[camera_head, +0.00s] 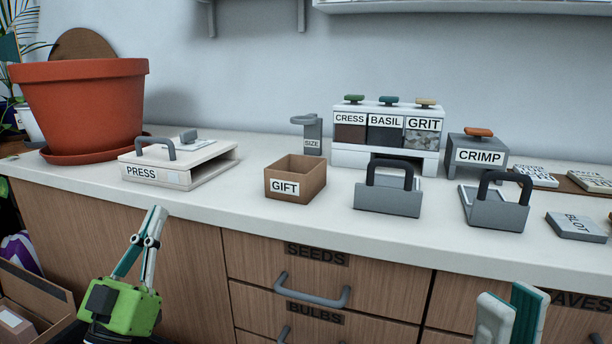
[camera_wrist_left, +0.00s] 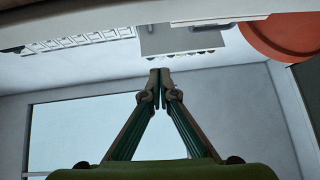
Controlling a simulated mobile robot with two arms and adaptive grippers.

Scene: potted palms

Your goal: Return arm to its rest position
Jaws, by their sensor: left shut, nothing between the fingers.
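My left gripper (camera_head: 156,210) stands upright in front of the counter's front edge, below the PRESS box, with its green body underneath. Its fingertips are together and hold nothing. In the left wrist view the shut fingertips (camera_wrist_left: 160,74) meet at the middle of the picture. My right gripper (camera_head: 511,296) shows only partly at the bottom right, in front of the drawers. Its lower part is cut off, and whether it is open or shut is unclear.
The white counter (camera_head: 240,214) carries a terracotta pot (camera_head: 82,105), the PRESS box (camera_head: 165,175), an open GIFT box (camera_head: 296,180), grey handled trays, labelled bins (camera_head: 386,130) and a CRIMP stand (camera_head: 478,155). Drawer handles (camera_head: 312,295) stick out below. A cardboard box (camera_head: 30,300) stands at the lower left.

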